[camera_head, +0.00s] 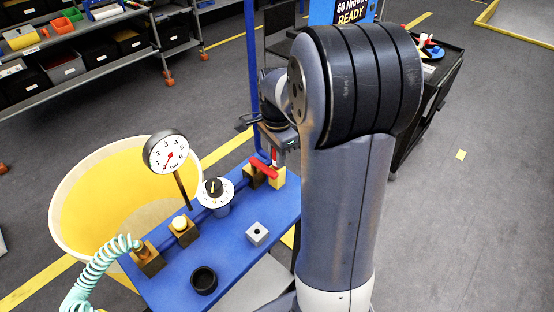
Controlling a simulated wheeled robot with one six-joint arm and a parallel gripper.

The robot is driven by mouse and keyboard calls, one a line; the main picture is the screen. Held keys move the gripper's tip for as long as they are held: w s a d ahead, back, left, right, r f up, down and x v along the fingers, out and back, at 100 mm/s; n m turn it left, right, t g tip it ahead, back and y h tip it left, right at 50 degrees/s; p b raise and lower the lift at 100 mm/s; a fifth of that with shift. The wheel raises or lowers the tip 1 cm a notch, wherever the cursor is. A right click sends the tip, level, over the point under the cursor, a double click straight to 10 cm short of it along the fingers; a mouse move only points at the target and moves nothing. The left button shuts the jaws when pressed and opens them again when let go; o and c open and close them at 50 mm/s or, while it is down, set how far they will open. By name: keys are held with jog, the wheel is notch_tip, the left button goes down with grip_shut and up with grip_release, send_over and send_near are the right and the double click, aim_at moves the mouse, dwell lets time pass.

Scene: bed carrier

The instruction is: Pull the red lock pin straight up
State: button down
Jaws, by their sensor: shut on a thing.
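My gripper (277,153) is at the far end of the blue bench (230,255), partly hidden by my own arm. It is shut on the red lock pin, of which only a little red shows between the fingers. The pin's lower end cannot be made out. A yellow block (279,179) stands just below the gripper. A red lever (264,167) on a brass body lies close to the left of the fingers.
A gauge (166,152) on a stalk, a white dial with black knob (214,190), a white ball knob (180,222), a grey block (257,234) and a black cup (204,280) stand on the bench. A yellow tub (75,200) is to the left; a dark cart (440,80) is behind my arm.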

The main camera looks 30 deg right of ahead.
jog(key=shift+r+p, duration=1.3)
jog(key=shift+r, duration=0.25)
jog(key=shift+r+p, duration=0.75)
jog(key=shift+r, duration=0.1)
